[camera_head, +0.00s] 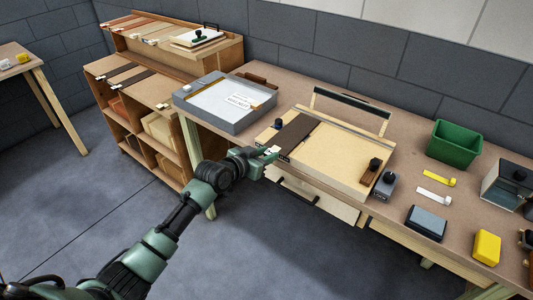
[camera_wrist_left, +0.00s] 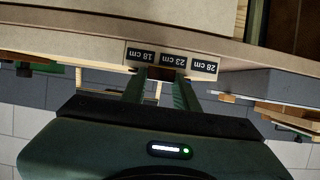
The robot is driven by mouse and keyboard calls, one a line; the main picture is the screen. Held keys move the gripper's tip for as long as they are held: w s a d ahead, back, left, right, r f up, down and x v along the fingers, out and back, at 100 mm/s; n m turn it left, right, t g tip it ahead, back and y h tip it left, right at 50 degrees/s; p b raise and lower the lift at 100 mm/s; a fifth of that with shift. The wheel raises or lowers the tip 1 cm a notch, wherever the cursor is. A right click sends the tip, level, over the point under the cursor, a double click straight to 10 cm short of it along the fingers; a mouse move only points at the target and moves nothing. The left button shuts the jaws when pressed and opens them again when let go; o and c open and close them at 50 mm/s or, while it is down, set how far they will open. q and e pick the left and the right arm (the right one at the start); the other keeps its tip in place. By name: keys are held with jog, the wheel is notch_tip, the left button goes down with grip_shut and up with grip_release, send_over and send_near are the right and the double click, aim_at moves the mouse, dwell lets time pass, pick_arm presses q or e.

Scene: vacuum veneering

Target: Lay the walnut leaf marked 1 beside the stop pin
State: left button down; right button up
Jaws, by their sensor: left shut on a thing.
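A dark brown walnut leaf (camera_head: 294,132) lies along the left part of a pale board (camera_head: 345,152) on the long bench in the head view. Its number cannot be read. My left gripper (camera_head: 272,151) is at the leaf's near end, at the board's front left corner. In the left wrist view the fingers (camera_wrist_left: 161,76) are shut on a small dark brown piece, apparently the leaf's end, just below labels (camera_wrist_left: 172,58) reading 18, 23 and 28 cm. A small dark knob (camera_head: 278,123) stands by the leaf's left side; I cannot tell whether it is the stop pin. My right gripper is not in view.
A grey tray (camera_head: 258,106) stands left of the board. A brown block (camera_head: 371,172) sits on the board's right part. A green bin (camera_head: 454,144), a grey pad (camera_head: 426,222) and a yellow block (camera_head: 486,247) stand to the right. A shelf unit (camera_head: 168,148) holds more strips.

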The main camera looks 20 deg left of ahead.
pick_arm(q)
jog(key=shift+f, duration=0.1)
dwell(1.1)
jog(key=c, duration=1)
grip_release()
jog(key=shift+s, duration=0.1)
jog(key=v, duration=0.7)
jog(key=shift+s+a, duration=0.15)
jog(key=shift+s, duration=0.15)
